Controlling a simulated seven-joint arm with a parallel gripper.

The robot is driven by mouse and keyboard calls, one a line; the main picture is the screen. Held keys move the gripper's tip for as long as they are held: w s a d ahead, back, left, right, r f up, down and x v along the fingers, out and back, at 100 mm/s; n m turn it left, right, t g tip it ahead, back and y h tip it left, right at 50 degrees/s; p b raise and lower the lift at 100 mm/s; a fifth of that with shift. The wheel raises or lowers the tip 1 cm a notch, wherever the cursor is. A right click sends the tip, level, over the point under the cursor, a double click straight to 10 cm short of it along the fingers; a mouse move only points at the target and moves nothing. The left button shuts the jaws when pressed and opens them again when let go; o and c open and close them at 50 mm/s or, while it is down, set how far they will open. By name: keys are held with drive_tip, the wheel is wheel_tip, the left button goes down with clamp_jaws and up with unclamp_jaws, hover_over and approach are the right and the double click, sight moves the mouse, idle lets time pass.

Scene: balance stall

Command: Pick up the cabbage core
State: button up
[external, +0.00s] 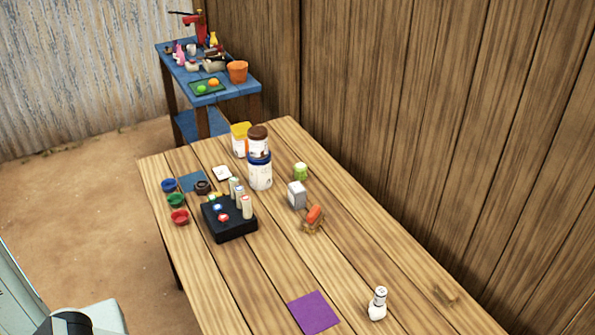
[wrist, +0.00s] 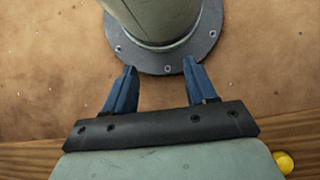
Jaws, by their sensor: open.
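The cabbage core is most likely the small pale green piece (external: 300,171) standing on the wooden table in the external view, to the right of the stacked jars and behind a grey-white block. It does not show in the wrist view. My gripper (wrist: 159,72) is open, with its two blue fingers apart and nothing between them. It points toward the brown ground and a round grey flange, away from the cabbage core. In the external view only a part of my arm shows at the lower left, and my gripper cannot be made out there.
Near the cabbage core are the stacked jars (external: 260,170), the grey-white block (external: 297,195) and an orange item (external: 314,214). A black box (external: 230,222) holds several small bottles. A purple mat (external: 314,312) and a white bottle (external: 377,304) are nearer. A wooden wall (external: 450,120) borders the right.

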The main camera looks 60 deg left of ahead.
drive_tip(key=o, duration=0.3)
drive_tip(key=shift+o, duration=0.2)
